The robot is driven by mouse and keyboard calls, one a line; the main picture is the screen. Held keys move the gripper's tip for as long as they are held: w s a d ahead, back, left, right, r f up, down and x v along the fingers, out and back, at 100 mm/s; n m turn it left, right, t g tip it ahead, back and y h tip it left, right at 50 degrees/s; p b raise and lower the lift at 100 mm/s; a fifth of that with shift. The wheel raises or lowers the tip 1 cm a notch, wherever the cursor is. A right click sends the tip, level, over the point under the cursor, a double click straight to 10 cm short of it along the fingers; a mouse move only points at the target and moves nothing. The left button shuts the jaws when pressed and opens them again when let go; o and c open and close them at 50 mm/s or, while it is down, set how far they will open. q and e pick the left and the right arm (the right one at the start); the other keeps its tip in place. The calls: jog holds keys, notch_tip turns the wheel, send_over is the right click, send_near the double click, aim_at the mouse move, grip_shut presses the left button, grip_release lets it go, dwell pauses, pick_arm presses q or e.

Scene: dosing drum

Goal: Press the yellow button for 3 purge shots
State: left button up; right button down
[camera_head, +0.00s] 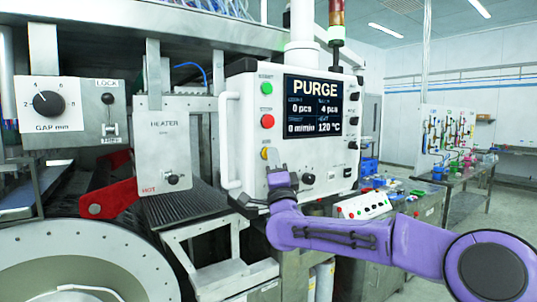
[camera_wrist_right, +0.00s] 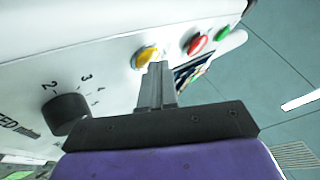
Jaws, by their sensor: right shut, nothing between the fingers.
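The yellow button (camera_head: 264,154) is on the left side of the white control panel (camera_head: 245,104), below the green and red buttons. It shows larger in the right wrist view (camera_wrist_right: 144,57). My right gripper (camera_head: 273,164) is shut and empty, its tips at the yellow button. In the right wrist view the fingertips (camera_wrist_right: 157,66) overlap the button's lower right edge; whether they touch it I cannot tell. The panel's screen (camera_head: 313,105) reads PURGE, with "0 pcs" among its lines. My left gripper is out of view.
A green button (camera_head: 267,88) and a red button (camera_head: 267,121) sit above the yellow one. A black dial (camera_wrist_right: 66,112) is beside it. A white handle (camera_head: 228,140) stands out from the panel's left side. A white box with coloured buttons (camera_head: 363,206) lies below right.

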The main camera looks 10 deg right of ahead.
jog(key=shift+s+d+b, duration=0.25)
jog(key=shift+s+b, duration=0.45)
jog(key=shift+b, duration=0.15)
jog(key=s+b, duration=0.1)
jog(key=s+d+b, duration=0.1)
jog(key=s, duration=0.1)
jog(key=s+b, duration=0.1)
jog(key=b, duration=0.1)
jog(key=shift+s+d, duration=0.35)
